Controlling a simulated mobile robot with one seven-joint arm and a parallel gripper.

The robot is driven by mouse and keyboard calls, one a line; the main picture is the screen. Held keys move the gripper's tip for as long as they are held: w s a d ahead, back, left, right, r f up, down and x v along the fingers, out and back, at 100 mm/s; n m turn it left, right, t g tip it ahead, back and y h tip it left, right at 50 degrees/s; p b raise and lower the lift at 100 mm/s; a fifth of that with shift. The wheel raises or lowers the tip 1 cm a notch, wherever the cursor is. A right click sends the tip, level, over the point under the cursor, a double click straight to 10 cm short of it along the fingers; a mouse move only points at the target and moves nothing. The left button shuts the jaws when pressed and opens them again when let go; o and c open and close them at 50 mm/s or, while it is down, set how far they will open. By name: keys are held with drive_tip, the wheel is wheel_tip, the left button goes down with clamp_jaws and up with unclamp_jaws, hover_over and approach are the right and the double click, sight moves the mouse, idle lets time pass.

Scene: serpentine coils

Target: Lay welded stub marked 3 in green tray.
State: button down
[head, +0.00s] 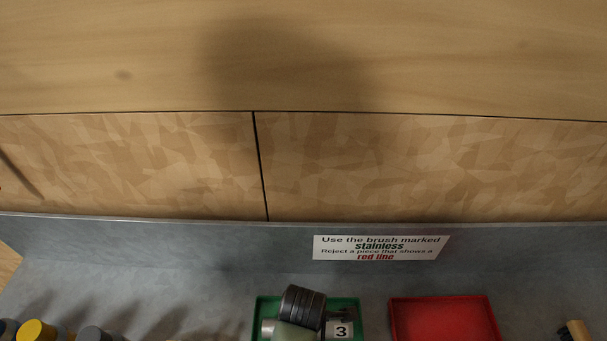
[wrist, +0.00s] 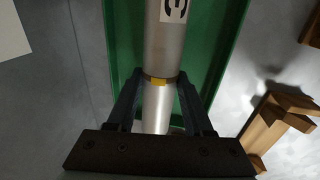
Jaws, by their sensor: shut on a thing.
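The welded stub (wrist: 165,45) is a silver metal tube with a brownish weld band and a small yellow patch. Its white label reads 3; the label end of the stub (head: 341,330) also shows in the head view. My gripper (wrist: 161,78) is shut on the stub around the weld band. The stub lies over the green tray (wrist: 218,60), roughly along its length in the wrist view. I cannot tell whether it touches the tray floor. In the head view my wrist covers the middle of the green tray (head: 265,301), and the fingertips are hidden.
A red tray (head: 443,318) stands to the right of the green one. A wooden-handled thing (head: 577,330) is farther right. Yellow (head: 36,330) and grey cylinders stand at the left. A sign (head: 380,248) is on the back upstand. Grey bench between is bare.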

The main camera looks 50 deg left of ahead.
drive_tip(key=shift+f, duration=1)
drive_tip(key=shift+f, duration=0.1)
drive_tip(key=shift+f+b, duration=0.3)
drive_tip(key=shift+f, duration=0.25)
drive_tip(key=shift+c, duration=1.5)
unclamp_jaws()
drive_tip(key=shift+r+p, duration=0.45)
drive_tip(key=shift+r, duration=0.35)
wheel_tip(320, 180, up, 12)
drive_tip(key=s+d+b, duration=0.1)
drive_tip(key=shift+d+f, duration=0.2)
drive_tip(key=shift+f, duration=0.05)
drive_tip(key=shift+s, duration=0.1)
